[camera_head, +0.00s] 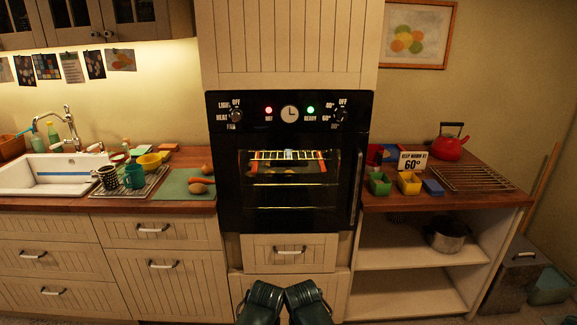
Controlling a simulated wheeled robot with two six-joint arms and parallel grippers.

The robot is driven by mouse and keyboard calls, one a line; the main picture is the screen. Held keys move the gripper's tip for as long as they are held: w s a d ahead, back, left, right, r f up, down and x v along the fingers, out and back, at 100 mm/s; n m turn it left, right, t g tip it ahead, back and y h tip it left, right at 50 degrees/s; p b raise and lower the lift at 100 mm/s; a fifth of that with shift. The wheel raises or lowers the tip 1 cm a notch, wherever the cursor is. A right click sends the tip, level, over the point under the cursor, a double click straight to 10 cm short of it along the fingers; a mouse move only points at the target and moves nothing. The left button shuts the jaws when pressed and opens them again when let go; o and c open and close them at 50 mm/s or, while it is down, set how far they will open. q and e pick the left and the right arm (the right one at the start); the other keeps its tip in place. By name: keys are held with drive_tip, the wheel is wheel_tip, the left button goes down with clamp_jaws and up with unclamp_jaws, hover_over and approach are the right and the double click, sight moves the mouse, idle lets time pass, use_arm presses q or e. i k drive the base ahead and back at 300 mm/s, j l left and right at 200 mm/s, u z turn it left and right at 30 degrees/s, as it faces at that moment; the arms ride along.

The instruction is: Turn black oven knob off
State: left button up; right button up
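The black oven (225,180) is built into the cream cabinet in the middle. Its left black knob (235,116) has labels around it that read OFF, LIGHT, HEAT and FAN. Its right black knob (341,116) has OFF and temperature marks around it. The pointer direction of both knobs is too small to tell. A red lamp and a green lamp are lit beside the clock. My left gripper (260,302) and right gripper (307,302) are low at the bottom centre, side by side, well below the knobs. Their fingers are not clear.
The lit oven window (290,180) shows racks inside. A vertical handle (357,186) is on the door's right. A drawer (289,252) sits below. Space before the oven panel is clear.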

sight(341, 114)
drive_tip(key=i+l+u, duration=0.25)
drive_tip(key=l, duration=0.65)
drive_tip(key=l+u, duration=0.25)
drive_tip(key=l, duration=0.6)
drive_tip(key=k+l+u, duration=0.1)
drive_tip(key=l+u, duration=0.15)
drive_tip(key=l, duration=0.7)
drive_tip(key=k+l+u, duration=0.1)
drive_tip(key=l+u, duration=0.15)
drive_tip(key=l, duration=0.65)
